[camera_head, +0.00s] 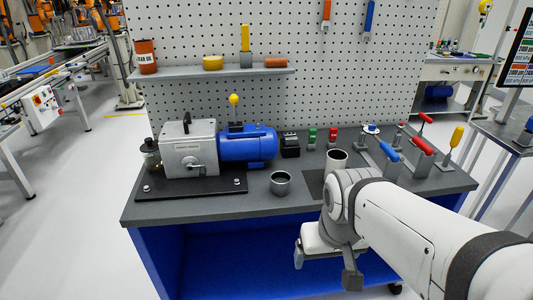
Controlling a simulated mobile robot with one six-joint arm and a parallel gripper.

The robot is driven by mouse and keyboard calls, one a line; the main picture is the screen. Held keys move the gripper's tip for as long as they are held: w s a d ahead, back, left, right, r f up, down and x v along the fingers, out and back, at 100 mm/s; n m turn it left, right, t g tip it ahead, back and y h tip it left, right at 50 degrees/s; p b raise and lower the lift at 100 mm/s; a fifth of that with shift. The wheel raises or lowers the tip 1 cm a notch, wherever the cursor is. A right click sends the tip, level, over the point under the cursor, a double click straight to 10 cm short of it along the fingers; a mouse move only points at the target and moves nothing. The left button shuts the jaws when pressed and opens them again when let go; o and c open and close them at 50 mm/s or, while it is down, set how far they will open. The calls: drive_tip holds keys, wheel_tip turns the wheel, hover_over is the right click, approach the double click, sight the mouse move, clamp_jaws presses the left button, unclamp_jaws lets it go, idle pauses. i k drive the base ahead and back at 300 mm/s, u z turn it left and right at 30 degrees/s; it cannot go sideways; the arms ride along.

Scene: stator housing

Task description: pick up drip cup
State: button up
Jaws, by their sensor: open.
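A small open-topped grey metal cup, which looks like the drip cup (280,186), stands upright on the grey bench top near its front edge, right of the black base plate. A taller pale cylinder (336,159) stands behind it to the right, partly hidden by my arm; I cannot rule out that this is the cup meant. My gripper (325,272) is open and empty, its fingers pointing down in front of the bench, below the bench top's edge in the picture and to the right of the metal cup. It touches neither.
A grey pump housing (190,149) with a blue motor (248,146) fills the bench's left side. Toggle clamps with red, blue and yellow handles (417,144) crowd the right. A shelf (215,73) holds a can and parts above.

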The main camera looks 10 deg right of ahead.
sight(281, 181)
drive_tip(key=z, duration=1.55)
drive_tip(key=k, duration=1.5)
drive_tip(key=u, duration=0.95)
drive_tip(key=i, duration=1.5)
drive_tip(key=u, duration=0.05)
